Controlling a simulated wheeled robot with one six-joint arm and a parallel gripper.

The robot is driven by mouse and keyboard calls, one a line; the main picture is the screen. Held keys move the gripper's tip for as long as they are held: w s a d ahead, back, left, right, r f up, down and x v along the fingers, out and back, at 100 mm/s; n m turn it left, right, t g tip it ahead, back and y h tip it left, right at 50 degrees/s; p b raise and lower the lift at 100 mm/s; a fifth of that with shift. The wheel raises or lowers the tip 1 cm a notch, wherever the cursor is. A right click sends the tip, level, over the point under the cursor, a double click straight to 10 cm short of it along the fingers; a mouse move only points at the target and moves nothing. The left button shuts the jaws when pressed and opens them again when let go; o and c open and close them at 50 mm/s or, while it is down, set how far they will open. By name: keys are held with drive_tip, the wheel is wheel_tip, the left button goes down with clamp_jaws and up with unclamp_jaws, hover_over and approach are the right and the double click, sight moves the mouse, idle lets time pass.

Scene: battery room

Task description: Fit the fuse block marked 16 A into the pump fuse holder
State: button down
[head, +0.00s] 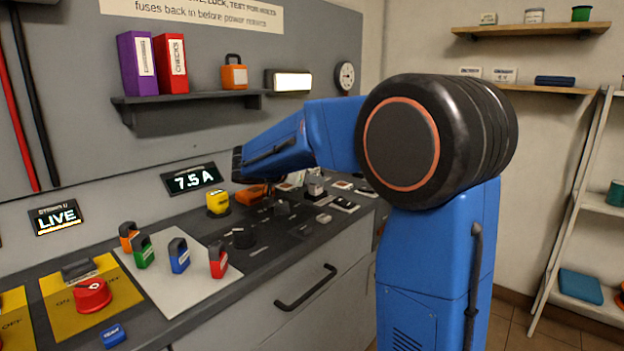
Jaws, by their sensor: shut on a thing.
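My blue arm reaches left over the bench, and its forearm ends in a dark edge in front of the grey wall panel. My gripper cannot be made out; the forearm seems to hide it. Several small dark and pale blocks (316,186) sit on the dark bench top under the arm. Their markings are too small to read, so I cannot tell which is the 16 A fuse block or the pump fuse holder. A display (192,178) on the wall panel reads 7.5 A.
A sign (57,216) reads LIVE. Orange, green, blue and red padlocks (218,260) stand on a white mat (188,296). A red rotary switch (92,293) is on a yellow plate. A yellow object (217,203) stands below the display. A shelf (190,98) with binders hangs above.

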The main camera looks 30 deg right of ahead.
drive_tip(key=shift+f, duration=0.3)
drive_tip(key=c, duration=1.8)
unclamp_jaws()
drive_tip(key=shift+o, duration=0.2)
drive_tip(key=v, duration=1.1)
